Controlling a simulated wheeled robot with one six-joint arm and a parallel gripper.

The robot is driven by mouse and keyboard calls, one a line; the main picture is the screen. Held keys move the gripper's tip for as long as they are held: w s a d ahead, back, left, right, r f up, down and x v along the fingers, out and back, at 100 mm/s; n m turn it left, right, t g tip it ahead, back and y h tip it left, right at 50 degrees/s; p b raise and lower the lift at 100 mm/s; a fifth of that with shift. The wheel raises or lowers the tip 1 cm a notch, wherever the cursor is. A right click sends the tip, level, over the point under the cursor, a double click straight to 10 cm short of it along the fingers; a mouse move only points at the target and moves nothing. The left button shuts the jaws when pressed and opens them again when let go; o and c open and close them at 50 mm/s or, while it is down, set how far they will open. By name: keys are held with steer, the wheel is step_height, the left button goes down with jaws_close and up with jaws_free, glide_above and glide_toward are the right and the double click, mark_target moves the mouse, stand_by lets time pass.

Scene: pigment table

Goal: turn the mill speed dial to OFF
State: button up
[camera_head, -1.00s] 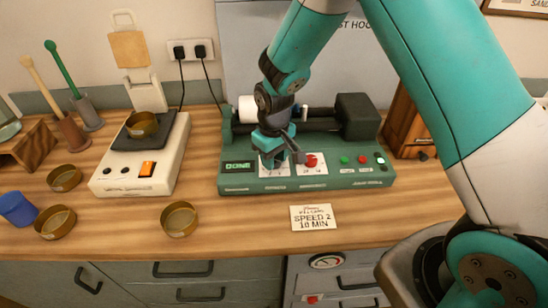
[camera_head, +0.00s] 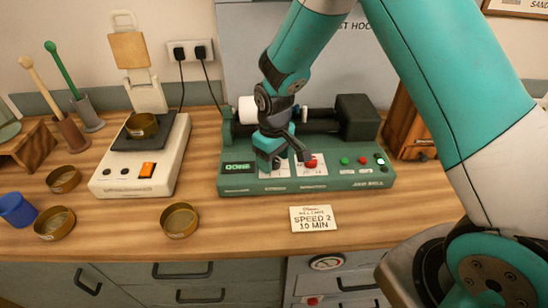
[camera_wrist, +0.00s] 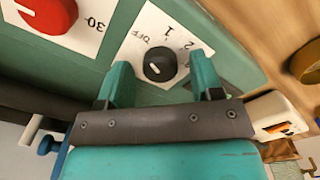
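The mill's speed dial (camera_wrist: 160,64) is a black round knob with a white mark, on a white plate lettered OFF, 1 and 2. I cannot tell which label the mark points to. My gripper (camera_wrist: 160,60) is open, with one teal finger on each side of the dial and gaps between fingers and knob. In the head view my gripper (camera_head: 278,160) is over the front panel of the green mill (camera_head: 230,186) and hides the speed dial.
A red timer dial (camera_wrist: 48,12) sits beside the speed dial. The mill also bears a lit display (camera_head: 238,167) and several buttons. A card (camera_head: 313,218) reading SPEED 2, 10 MIN lies in front. A white scale (camera_head: 165,165) and brass dishes (camera_head: 180,220) are to the left.

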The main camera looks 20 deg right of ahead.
mark_target(274, 161)
step_height(274, 161, up, 18)
steer(key=b, duration=0.2)
steer(key=shift+f, duration=0.25)
stand_by(0.4)
steer(key=s+a+r+y, duration=0.1)
steer(key=s+a+y, duration=0.1)
steer(key=s, duration=1)
steer(key=s+a+r+n+y, duration=0.1)
steer(key=s+a+r+y, duration=0.1)
steer(key=s, duration=1)
steer(key=shift+s+a+r, duration=0.2)
steer(key=shift+s+a, duration=0.1)
